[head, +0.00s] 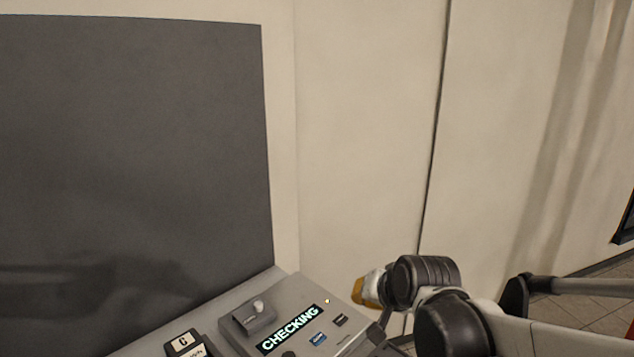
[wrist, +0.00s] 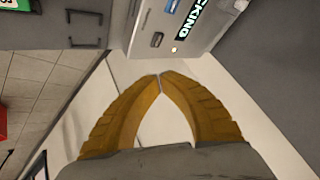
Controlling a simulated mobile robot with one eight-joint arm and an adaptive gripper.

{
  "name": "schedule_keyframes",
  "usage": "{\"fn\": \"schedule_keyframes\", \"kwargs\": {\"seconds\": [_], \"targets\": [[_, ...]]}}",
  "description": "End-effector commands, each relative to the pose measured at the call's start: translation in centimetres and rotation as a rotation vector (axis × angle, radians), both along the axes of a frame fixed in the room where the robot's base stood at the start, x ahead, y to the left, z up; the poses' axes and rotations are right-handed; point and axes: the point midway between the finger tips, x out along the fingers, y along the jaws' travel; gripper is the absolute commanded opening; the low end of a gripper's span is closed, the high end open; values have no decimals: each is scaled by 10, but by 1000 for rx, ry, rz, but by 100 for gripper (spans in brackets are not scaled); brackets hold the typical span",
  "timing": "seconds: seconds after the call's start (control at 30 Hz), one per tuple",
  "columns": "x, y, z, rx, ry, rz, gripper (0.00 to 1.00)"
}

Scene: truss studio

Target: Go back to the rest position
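My gripper shows in the wrist view (wrist: 160,76) with its two yellow fingers curved inward, their tips together or nearly so, and nothing between them. In the head view, part of a yellow finger (head: 366,291) shows at the lower right, beside the right end of a grey control panel (head: 352,312). The panel carries a lit display reading "CHECKING" (head: 290,329). In the wrist view the panel (wrist: 150,18) lies just beyond the fingertips, and the fingers look apart from it.
A large dark screen (head: 130,170) stands at the left. A pale wall (head: 365,130) fills the back. In the wrist view, tiled floor (wrist: 35,95) and a red object (wrist: 3,122) show at the left.

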Motion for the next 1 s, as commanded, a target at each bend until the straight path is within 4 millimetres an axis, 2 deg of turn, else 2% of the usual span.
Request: {"fn": "schedule_keyframes", "kwargs": {"seconds": [0.03,0.13,0.3,0.4,0.5,0.67,1.0], "targets": [[-22,-11,7,-35,3,12,0],[-64,-31,16,-115,14,47,0],[-132,-60,18,-239,37,104,0],[-162,-72,13,-296,51,132,0],[-182,-80,8,-334,62,153,0],[-195,-85,4,-361,70,167,0],[-196,-85,4,-362,70,168,0]]}}
